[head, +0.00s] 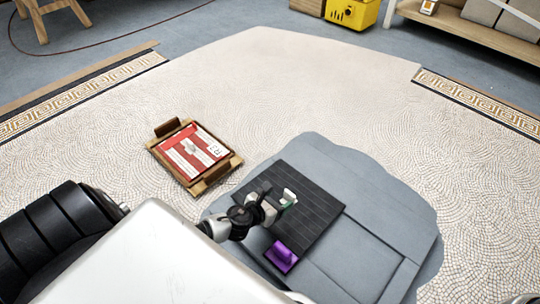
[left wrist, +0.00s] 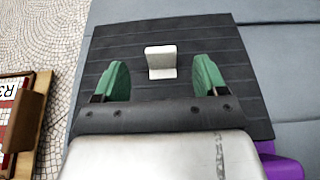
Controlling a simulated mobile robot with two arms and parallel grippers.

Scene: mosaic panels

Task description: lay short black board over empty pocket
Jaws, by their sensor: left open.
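A dark board (head: 318,208) with parallel grooves lies on the grey area of the floor. In the left wrist view the board (left wrist: 220,38) has a pale upright grip (left wrist: 160,58) near its middle. My left gripper (head: 277,198) is over the board, and its two green fingers stand apart on either side of the grip (left wrist: 161,72) with gaps to it. The gripper is open and holds nothing. I cannot make out a clear empty pocket; part of the grey area is hidden by the board and my arm. My right gripper is not in view.
A purple block (head: 282,256) sits by the board's near edge. A wooden tray (head: 228,164) with a red and white item (head: 192,152) stands on the mosaic floor to the left. Grey slabs (head: 345,250) show right of the board. The mosaic floor (head: 290,85) beyond is clear.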

